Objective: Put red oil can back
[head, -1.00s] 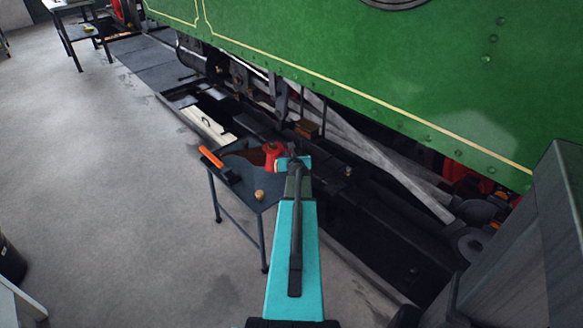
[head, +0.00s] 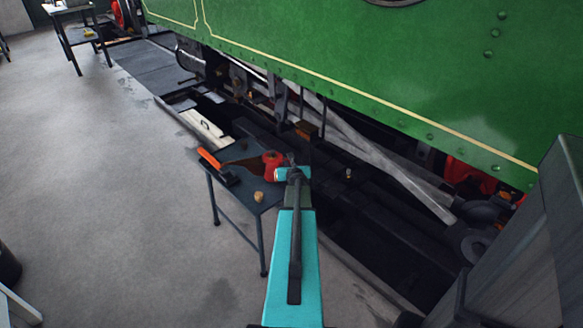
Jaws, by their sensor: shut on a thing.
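The red oil can (head: 271,160) is at my gripper (head: 282,165), above or at the back right part of a small dark table (head: 246,188). My gripper is shut on the can. The turquoise arm reaches up from the bottom of the view and hides part of the grip. I cannot tell whether the can touches the tabletop. A dark brown patch (head: 241,166) shows on the table just left of the can.
An orange-handled tool (head: 209,158) lies at the table's left edge, and a small tan knob-like object (head: 258,197) is near the front. Grey floor (head: 110,200) is open at left.

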